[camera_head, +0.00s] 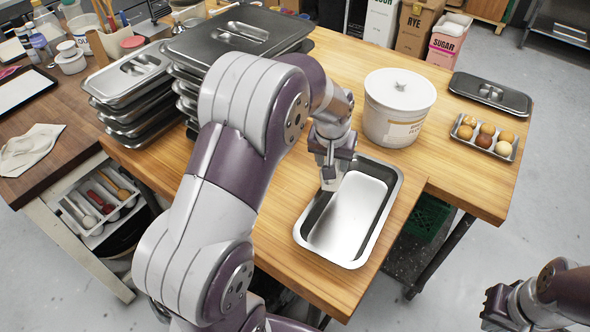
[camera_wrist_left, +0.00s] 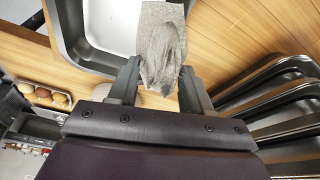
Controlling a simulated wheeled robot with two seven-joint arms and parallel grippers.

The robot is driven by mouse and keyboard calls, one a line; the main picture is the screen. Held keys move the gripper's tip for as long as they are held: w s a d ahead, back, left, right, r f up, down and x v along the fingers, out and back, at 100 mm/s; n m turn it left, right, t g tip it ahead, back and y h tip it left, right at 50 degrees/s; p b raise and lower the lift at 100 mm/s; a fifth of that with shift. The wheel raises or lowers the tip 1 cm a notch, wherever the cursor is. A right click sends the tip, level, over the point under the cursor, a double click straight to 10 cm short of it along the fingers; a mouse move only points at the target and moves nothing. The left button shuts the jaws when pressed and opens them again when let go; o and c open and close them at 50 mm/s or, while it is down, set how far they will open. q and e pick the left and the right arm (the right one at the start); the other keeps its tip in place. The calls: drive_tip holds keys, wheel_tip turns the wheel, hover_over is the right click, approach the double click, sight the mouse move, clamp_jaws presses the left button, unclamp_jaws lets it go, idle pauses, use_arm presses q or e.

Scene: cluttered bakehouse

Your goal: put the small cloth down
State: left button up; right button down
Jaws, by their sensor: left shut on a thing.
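A small grey cloth (camera_wrist_left: 162,40) hangs bunched between the two fingers of my left gripper (camera_wrist_left: 158,82) in the left wrist view. The left gripper (camera_head: 331,172) is shut on it. In the head view this gripper is by the upper left rim of an empty metal tray (camera_head: 318,236) on the wooden table, and I cannot clearly make out the cloth there. My right gripper (camera_head: 496,306) is at the lower right over the floor, away from the table. Whether its fingers are open or shut is unclear.
A white tub (camera_head: 398,108) stands just behind the tray. Stacked lidded metal pans (camera_head: 232,38) are at the back left, and a tray of eggs (camera_head: 486,136) is at the right. A pale cloth (camera_head: 28,150) lies on the left table. Wood beside the metal tray is bare.

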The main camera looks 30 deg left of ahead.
use_arm(q)
drive_tip(key=a+f, duration=0.1)
drive_tip(key=a, duration=0.1)
drive_tip(key=w+a+f+p, duration=0.1)
drive_tip(key=a+f, duration=0.1)
drive_tip(key=a, duration=0.1)
drive_tip(key=a+f, duration=0.2)
drive_tip(key=a, duration=0.1)
drive_tip(key=shift+w+a, duration=0.1)
drive_tip(key=shift+w, duration=0.1)
drive_tip(key=shift+a+f, duration=0.2)
drive_tip(key=shift+f, duration=0.2)
drive_tip(key=f, duration=0.1)
drive_tip(key=f+p, duration=0.1)
drive_tip(key=shift+s+d+f, duration=0.15)
drive_tip(key=shift+s+f, duration=0.15)
drive_tip(key=shift+f, duration=0.35)
drive_tip(key=shift+w+f, duration=0.15)
drive_tip(key=shift+w, duration=0.05)
drive_tip(key=o, duration=0.9)
